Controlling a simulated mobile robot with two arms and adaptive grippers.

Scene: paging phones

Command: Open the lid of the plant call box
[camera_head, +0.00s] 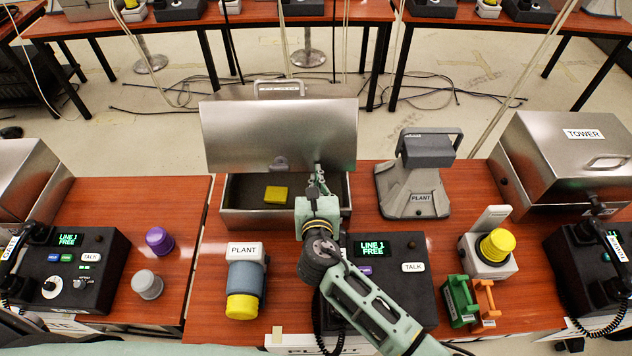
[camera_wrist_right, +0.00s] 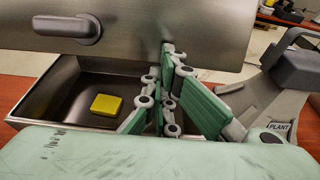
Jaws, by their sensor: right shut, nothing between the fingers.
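The plant call box (camera_head: 230,218) is a metal box at the back of the middle table. Its lid (camera_head: 240,130) stands raised and nearly upright, with a handle (camera_head: 280,88) at its top edge. A yellow block (camera_head: 276,194) lies in the open box; both also show in the right wrist view, the block (camera_wrist_right: 107,106) and the lid (camera_wrist_right: 130,45). My right gripper (camera_head: 318,172) is shut and empty, over the box's right part in front of the lid's lower right. Its fingertips (camera_wrist_right: 168,50) look close to the lid; I cannot tell whether they touch. My left gripper is out of view.
A grey PLANT stand (camera_head: 412,190) is right of the box. A dark phone console (camera_head: 408,250) lies partly under my right arm. A closed TOWER box (camera_head: 555,155) is at the right. Bare tabletop lies around the cylinder.

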